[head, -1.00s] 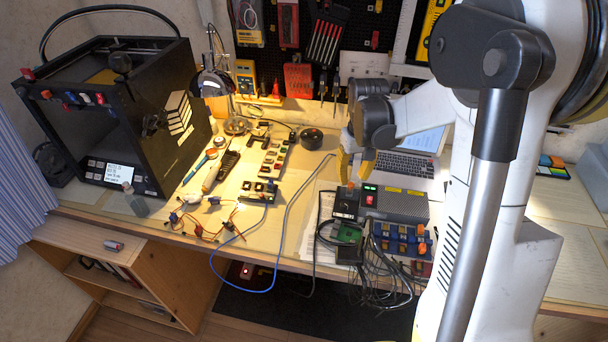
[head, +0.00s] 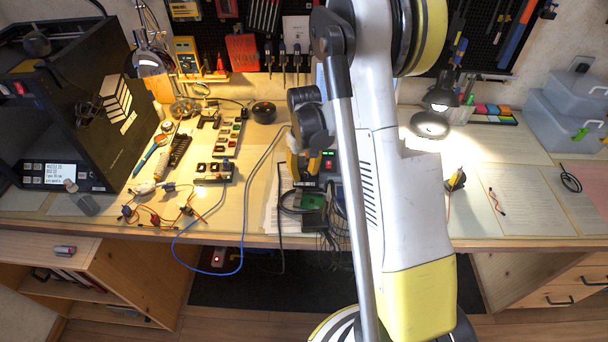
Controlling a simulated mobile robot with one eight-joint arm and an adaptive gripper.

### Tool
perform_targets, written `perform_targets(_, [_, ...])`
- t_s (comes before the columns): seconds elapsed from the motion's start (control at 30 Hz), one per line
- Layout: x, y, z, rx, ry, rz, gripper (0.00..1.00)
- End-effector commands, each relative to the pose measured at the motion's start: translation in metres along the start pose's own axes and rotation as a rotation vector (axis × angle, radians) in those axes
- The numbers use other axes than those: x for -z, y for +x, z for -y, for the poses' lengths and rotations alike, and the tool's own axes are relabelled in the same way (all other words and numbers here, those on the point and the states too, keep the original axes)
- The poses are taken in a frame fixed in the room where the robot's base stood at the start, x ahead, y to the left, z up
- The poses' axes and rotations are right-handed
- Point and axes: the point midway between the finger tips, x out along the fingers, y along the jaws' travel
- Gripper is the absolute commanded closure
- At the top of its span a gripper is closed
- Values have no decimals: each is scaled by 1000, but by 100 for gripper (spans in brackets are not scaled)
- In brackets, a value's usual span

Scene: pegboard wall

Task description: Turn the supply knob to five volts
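The power supply (head: 328,162) is a dark box with small red and green lights, standing on the bench near the front. My arm covers much of it, including its right side. I cannot make out the supply knob; my gripper and arm hide that part of the front. My gripper (head: 302,168), with yellow fingers below a dark wrist, points down at the left end of the supply. I cannot tell whether it touches the supply or how far apart its fingers are.
A green circuit board (head: 313,201) and dark cables lie in front of the supply. A blue cable (head: 246,200) loops over the bench edge at left. A 3D printer (head: 70,110) stands far left. The bench right of my arm is mostly clear, with papers (head: 528,200) and a lamp (head: 437,100).

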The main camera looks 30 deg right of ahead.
Motion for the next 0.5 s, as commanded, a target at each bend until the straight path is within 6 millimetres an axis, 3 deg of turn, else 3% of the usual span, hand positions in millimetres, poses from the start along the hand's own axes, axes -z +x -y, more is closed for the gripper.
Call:
perform_targets(0.23, [0, 0, 0, 0, 0, 0, 68])
perform_targets(0.33, [0, 0, 0, 0, 0, 0, 96])
perform_targets(0.5, [0, 0, 0, 0, 1, 0, 100])
